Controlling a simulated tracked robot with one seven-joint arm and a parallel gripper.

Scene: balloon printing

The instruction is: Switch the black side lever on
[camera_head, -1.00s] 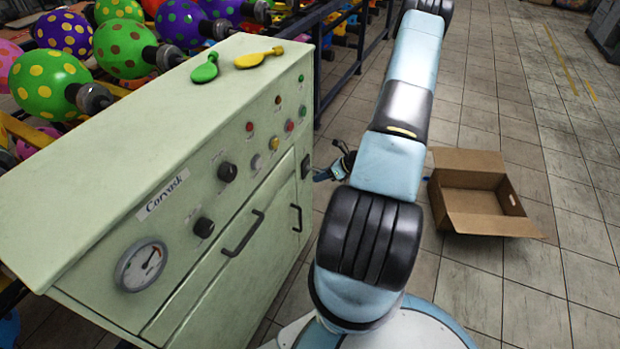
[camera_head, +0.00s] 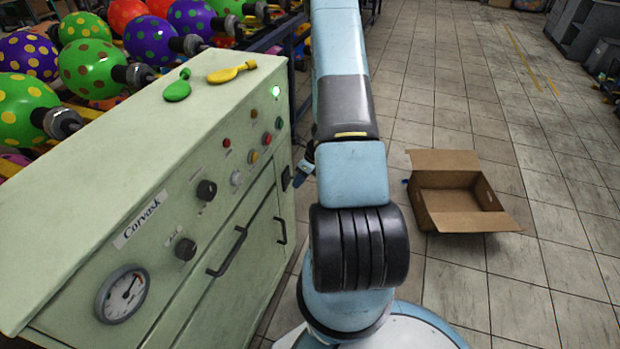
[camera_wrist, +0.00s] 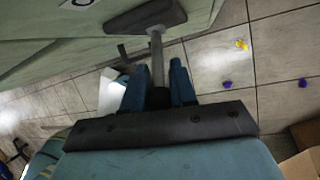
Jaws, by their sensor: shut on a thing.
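The side lever has a dark base plate (camera_head: 286,178) on the end face of the pale green machine (camera_head: 150,160), near its front edge. In the wrist view its grey shaft (camera_wrist: 157,55) runs from the base plate (camera_wrist: 145,16) down between my fingers. My gripper (camera_wrist: 155,75) has a blue finger on each side of the lever's dark end and is shut on it. In the head view my gripper (camera_head: 304,168) is small and partly hidden by my arm. A green lamp (camera_head: 276,92) on the machine front glows brightly.
An open cardboard box (camera_head: 455,200) stands on the floor to the right. Small purple (camera_wrist: 227,85) and yellow (camera_wrist: 242,44) items lie on the floor. Floor right of the box is clear.

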